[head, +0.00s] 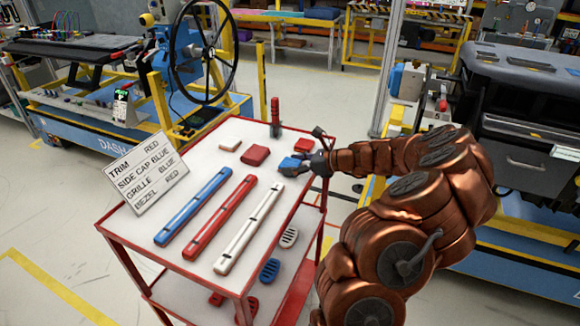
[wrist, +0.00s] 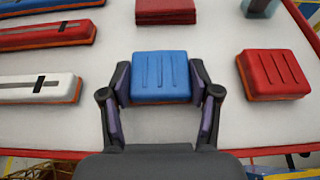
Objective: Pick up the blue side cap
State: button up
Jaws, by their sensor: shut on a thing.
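The blue side cap (wrist: 160,75) is a small ribbed block between the two fingers of my gripper (wrist: 163,92) in the wrist view. The fingers are shut on its left and right sides. In the head view the blue side cap (head: 289,163) shows at the tip of my gripper (head: 304,163), over the white top of the red cart (head: 150,225). I cannot tell whether the cap touches the surface or is slightly above it.
A red cap (wrist: 273,73) lies to the right of my gripper, and another red block (wrist: 165,11) lies beyond. Blue (head: 194,205), red (head: 222,215) and white (head: 250,228) trim strips lie on the cart. A sign (head: 146,172) stands at its left edge.

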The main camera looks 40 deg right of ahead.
aim_at(290, 165)
jog(key=shift+c, duration=0.5)
jog(key=shift+r, duration=0.65)
notch_tip(290, 165, up, 2)
jog(key=shift+r+b, duration=0.1)
jog(key=shift+b, duration=0.2)
jog(key=shift+w+a+r, duration=0.1)
jog(key=shift+w+a, duration=0.15)
jog(key=shift+a, duration=0.35)
jog(key=w+a, duration=0.2)
jog(key=a, duration=0.2)
jog(key=w+a+r+b, duration=0.1)
jog(key=a, duration=0.4)
jog(key=w+a+b, duration=0.1)
jog(key=w+a, duration=0.1)
jog(key=a, duration=0.2)
jog(key=shift+w+a+r, duration=0.15)
jog(key=shift+w+a, duration=0.05)
jog(key=shift+w, duration=0.15)
jog(key=shift+w+a+m+t+h, duration=0.4)
jog(key=shift+w+a+m+h, duration=0.1)
jog(key=shift+w+a+h, duration=0.15)
jog(key=shift+w+a+f+m+h, duration=0.3)
jog(key=shift+w+a+m+h, duration=0.1)
jog(key=shift+w+m+h, duration=0.25)
jog(key=shift+w+a+m+t+h, duration=0.15)
jog(key=shift+m+t+h, duration=0.2)
jog(key=shift+h, duration=0.15)
